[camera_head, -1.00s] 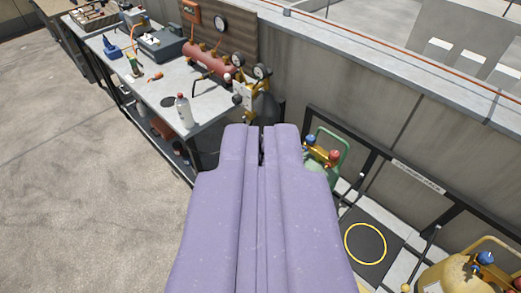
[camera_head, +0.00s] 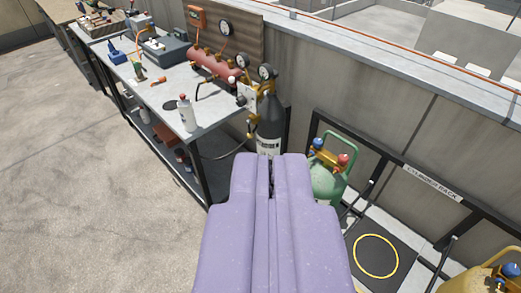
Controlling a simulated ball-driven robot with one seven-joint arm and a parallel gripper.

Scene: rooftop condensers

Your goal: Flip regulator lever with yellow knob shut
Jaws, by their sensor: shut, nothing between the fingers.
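My gripper (camera_head: 270,160) is the purple pair of long fingers rising from the bottom of the picture. It is shut and empty, with only a thin seam between the fingers. Beyond its tips stands a dark gas cylinder (camera_head: 270,128) with a white label, upright by the wall. A brass regulator (camera_head: 266,88) with round gauges (camera_head: 267,72) sits at its top. The gripper tips appear just below the label, apart from the regulator. Small white and black knobs show left of the regulator. I cannot make out a yellow knob or the lever's position at this size.
A green cylinder (camera_head: 327,183) stands right of my gripper, by the cylinder rack (camera_head: 432,183). A yellow cylinder (camera_head: 485,280) is at lower right. Open floor lies left.

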